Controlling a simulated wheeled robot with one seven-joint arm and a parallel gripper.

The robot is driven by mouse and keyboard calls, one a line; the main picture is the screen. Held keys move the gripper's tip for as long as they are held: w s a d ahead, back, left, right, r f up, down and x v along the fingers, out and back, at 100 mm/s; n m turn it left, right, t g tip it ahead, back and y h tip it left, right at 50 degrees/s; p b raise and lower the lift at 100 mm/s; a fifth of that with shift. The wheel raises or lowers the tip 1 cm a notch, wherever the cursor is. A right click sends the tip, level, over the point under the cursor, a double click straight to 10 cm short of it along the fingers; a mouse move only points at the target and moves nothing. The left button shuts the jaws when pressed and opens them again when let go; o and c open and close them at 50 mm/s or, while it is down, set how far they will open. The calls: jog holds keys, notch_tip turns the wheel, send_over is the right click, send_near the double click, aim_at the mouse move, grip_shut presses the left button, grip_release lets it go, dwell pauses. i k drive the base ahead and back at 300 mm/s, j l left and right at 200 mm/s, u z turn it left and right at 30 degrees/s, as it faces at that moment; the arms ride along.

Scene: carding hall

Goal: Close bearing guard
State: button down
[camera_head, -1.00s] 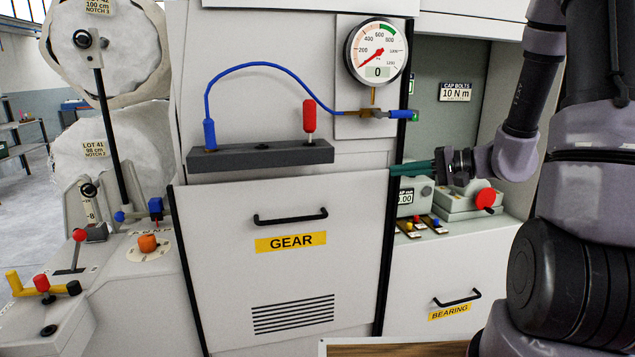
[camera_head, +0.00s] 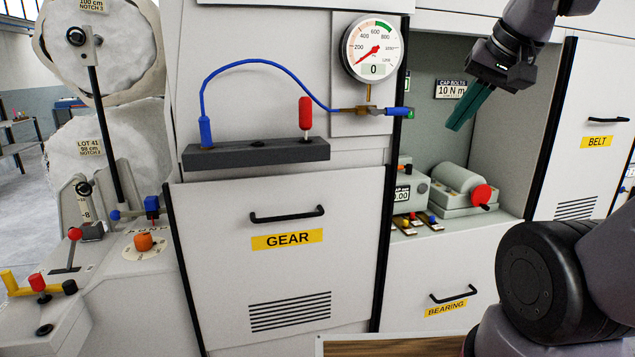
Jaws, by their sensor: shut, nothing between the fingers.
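The bearing guard (camera_head: 471,274) is a light grey panel at the lower right with a black handle (camera_head: 455,294) and a yellow BEARING label (camera_head: 446,308). It stands below an open recess (camera_head: 478,150); the recess above it is uncovered. My gripper (camera_head: 458,127) has green fingers, shut and empty, pointing down and left. It is in front of the recess, well above the guard and its handle, touching neither.
Inside the recess are a grey bearing housing with a red knob (camera_head: 481,194), a gauge box (camera_head: 404,194) and small coloured parts (camera_head: 416,220). The GEAR guard (camera_head: 285,275) is to the left, the BELT guard (camera_head: 593,150) to the right. My arm fills the lower right.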

aim_at(443, 280)
jog(key=z, duration=0.75)
